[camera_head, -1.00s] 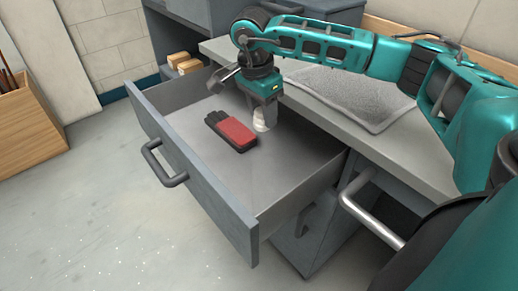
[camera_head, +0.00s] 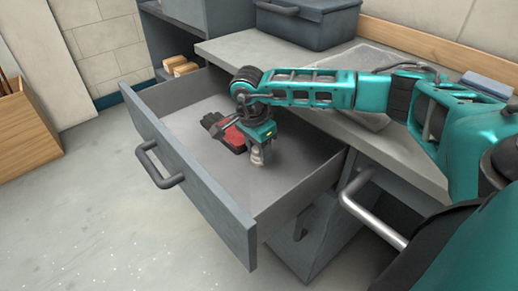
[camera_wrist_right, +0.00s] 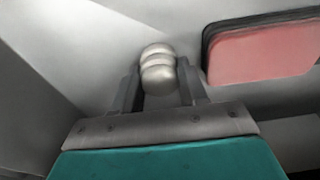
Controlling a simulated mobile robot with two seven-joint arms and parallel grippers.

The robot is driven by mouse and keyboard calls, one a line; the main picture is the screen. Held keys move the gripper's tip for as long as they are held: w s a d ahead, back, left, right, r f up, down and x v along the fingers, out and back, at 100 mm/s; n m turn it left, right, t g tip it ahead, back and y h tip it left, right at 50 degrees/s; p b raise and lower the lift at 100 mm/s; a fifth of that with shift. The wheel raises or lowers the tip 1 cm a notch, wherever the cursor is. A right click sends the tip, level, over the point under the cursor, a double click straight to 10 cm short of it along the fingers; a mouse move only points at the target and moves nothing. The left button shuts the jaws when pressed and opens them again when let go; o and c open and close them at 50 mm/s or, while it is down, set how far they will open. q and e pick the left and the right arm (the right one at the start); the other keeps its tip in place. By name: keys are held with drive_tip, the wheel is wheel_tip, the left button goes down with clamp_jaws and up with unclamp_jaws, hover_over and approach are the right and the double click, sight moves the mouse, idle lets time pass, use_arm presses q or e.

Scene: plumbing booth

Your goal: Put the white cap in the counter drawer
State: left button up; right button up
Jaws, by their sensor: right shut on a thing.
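The white cap (camera_head: 257,156) is a small pale ribbed piece at the tip of my right gripper (camera_head: 257,146). In the right wrist view the cap (camera_wrist_right: 157,68) sits between the two fingers of the right gripper (camera_wrist_right: 158,85), which is shut on it. The counter drawer (camera_head: 200,185) is pulled open, with grey walls and a dark handle. The gripper points down inside the drawer, low over its floor. I cannot tell whether the cap touches the floor. My left gripper is not in view.
A red and black object (camera_head: 225,133) lies in the drawer beside the gripper, partly hidden by it; it also shows in the right wrist view (camera_wrist_right: 262,50). The counter (camera_head: 235,47) holds a dark case (camera_head: 308,22) and a grey mat (camera_head: 375,122). The drawer's front part is clear.

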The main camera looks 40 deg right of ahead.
sight(254, 151)
drive_tip(key=shift+f, duration=0.1)
drive_tip(key=shift+f, duration=0.15)
drive_tip(key=o, duration=1)
drive_tip(key=shift+r, duration=0.35)
drive_tip(key=r, duration=0.4)
drive_tip(key=a+r+p, duration=0.1)
drive_tip(key=r, duration=0.2)
drive_tip(key=r+p, duration=0.1)
drive_tip(key=r, duration=0.3)
drive_tip(key=shift+a+r, duration=0.35)
drive_tip(key=shift+a, duration=0.05)
